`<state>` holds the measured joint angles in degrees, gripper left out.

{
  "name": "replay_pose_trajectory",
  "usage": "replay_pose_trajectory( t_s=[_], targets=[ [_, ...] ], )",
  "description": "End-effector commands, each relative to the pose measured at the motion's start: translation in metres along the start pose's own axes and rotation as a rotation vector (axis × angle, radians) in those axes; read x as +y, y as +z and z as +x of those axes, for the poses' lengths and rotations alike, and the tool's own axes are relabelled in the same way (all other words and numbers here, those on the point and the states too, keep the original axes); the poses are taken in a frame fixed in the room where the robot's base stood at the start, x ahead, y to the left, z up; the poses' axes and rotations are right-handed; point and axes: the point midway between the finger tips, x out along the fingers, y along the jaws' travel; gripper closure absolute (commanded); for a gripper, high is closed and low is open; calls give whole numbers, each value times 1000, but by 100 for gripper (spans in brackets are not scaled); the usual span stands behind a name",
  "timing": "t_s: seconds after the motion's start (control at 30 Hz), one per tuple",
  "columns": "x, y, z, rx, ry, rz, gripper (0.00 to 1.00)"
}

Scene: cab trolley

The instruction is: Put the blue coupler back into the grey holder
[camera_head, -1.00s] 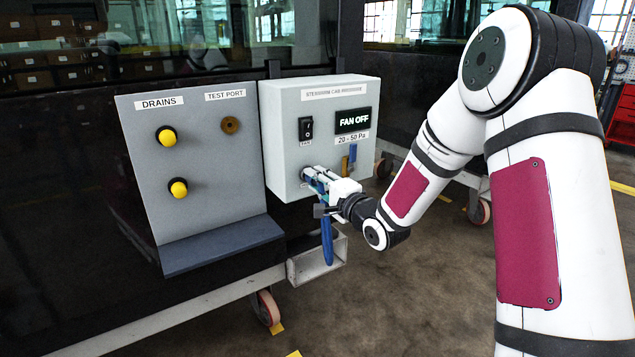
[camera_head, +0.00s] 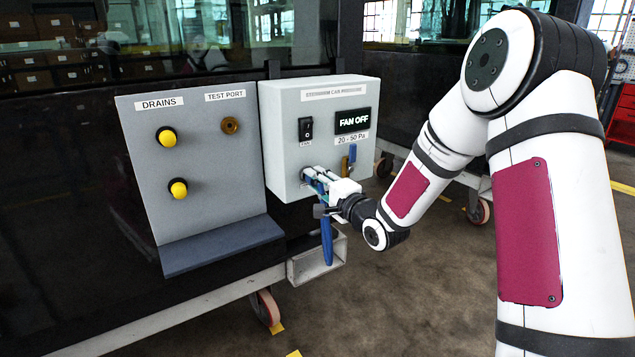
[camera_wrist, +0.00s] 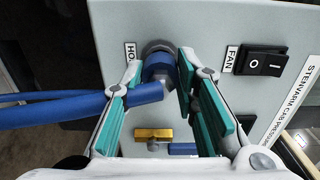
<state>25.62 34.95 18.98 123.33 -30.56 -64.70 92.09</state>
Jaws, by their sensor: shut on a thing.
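The blue coupler (camera_wrist: 158,70) is between the teal finger pads of my gripper (camera_wrist: 160,64) in the wrist view. Its far end meets the round grey holder (camera_wrist: 155,46) on the face of the grey box; I cannot tell how deeply it is seated. A blue elbow and hose (camera_wrist: 60,108) run from the coupler to the left. In the head view my gripper (camera_head: 314,180) is shut at the lower left of the box front, with the hose (camera_head: 327,243) hanging below. My fingers mostly hide the coupler there.
The grey box (camera_head: 285,150) carries a fan switch (camera_head: 306,128) and a display (camera_head: 352,121) reading FAN OFF. A brass valve with a blue lever (camera_head: 352,153) is close to the right of my gripper. A panel (camera_head: 205,205) with two yellow caps stands left.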

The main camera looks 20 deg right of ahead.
Motion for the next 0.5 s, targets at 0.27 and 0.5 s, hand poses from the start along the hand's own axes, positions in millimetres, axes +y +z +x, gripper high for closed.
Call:
replay_pose_trajectory(
  t_s=[0.27,0.5],
  targets=[
    [0,0,1,0,-1,-1,100],
    [0,0,6,0,-1,-1,100]
  ],
)
